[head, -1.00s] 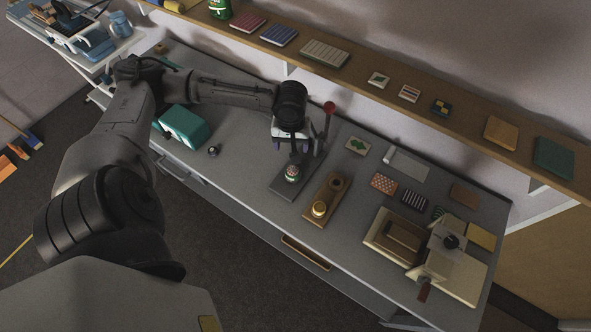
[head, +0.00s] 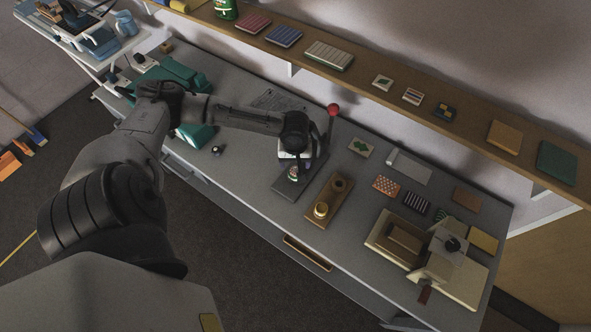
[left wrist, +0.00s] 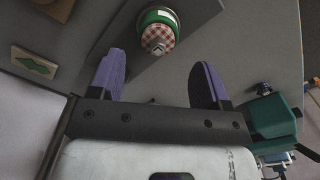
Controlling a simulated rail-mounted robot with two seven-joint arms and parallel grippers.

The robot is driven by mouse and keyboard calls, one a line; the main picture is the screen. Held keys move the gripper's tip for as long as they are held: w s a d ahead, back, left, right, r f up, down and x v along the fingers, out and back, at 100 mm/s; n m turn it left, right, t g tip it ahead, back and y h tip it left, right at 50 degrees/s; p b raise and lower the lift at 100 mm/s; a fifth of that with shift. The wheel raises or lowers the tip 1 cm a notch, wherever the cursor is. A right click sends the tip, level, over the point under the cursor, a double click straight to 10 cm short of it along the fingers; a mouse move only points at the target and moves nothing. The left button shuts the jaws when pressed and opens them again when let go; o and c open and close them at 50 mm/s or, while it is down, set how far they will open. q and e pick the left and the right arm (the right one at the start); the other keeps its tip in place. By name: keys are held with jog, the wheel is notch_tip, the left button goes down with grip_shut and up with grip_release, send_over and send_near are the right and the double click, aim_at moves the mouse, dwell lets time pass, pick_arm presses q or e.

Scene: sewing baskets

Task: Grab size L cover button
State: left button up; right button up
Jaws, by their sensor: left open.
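A small round piece (head: 293,174) with a green band and red-and-white checked top sits on the dark base plate of a press (head: 288,189); no size mark is readable. The press has a lever with a red knob (head: 333,109). In the left wrist view the checked piece (left wrist: 158,28) is at the top middle, just beyond the fingertips. My left gripper (left wrist: 156,65) is open and empty, its purple fingers spread either side of the line to the piece. In the head view my wrist hangs over the press and hides part of it.
A wooden block (head: 341,187) with a brass cylinder (head: 320,210) stands right of the press. Fabric swatches (head: 386,185) and a cream-based device (head: 447,275) lie farther right. Teal boxes (head: 195,134) are at left. A shelf (head: 400,107) runs along the wall behind.

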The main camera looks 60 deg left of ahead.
aim_at(295, 169)
pick_arm(q)
jog(key=shift+w+f, duration=0.1)
jog(key=shift+f, duration=2)
jog(key=shift+c, duration=0.2)
jog(key=c, duration=1.2)
